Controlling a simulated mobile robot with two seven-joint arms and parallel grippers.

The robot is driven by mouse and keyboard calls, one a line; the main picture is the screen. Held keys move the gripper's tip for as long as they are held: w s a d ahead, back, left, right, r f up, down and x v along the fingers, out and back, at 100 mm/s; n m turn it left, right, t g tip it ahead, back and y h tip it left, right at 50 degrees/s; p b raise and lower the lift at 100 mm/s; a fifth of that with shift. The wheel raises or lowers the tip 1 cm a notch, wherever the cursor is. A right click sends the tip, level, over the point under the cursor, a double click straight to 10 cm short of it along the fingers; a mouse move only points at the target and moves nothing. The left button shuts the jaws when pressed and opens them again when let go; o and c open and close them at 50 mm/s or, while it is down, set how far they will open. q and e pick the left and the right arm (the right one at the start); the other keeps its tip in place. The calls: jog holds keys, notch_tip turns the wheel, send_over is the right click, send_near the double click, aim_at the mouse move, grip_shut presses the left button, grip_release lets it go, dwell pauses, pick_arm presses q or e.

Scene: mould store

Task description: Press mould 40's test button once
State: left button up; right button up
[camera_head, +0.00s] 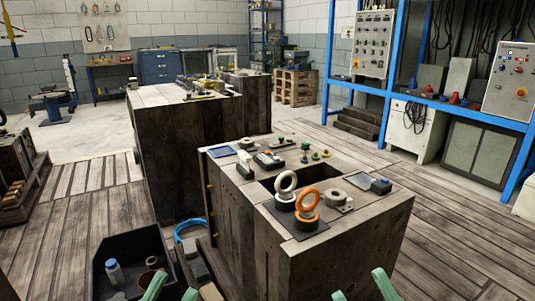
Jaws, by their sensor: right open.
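No mould number is readable, so I cannot tell which thing is mould 40 or which button is its test button. A wooden block-like bench (345,242) stands in front of me with devices on top. Small green and yellow knobs or buttons (316,156) stand near its back edge. A white ring (286,182) and an orange ring (307,201) stand upright on dark bases near its front. My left gripper (172,291) shows at the bottom edge, its green fingertips apart and nothing seen between them. My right gripper (361,289) is open and empty below the bench's front. Both are cut off by the frame.
A black bin (120,250) with a bottle (114,271) stands left of the bench. A second wooden block (180,150) stands behind it. A blue rack (420,97) with control panels is at the right. Plank floor is clear on the right.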

pick_arm(q)
grip_shut()
dwell(1.4)
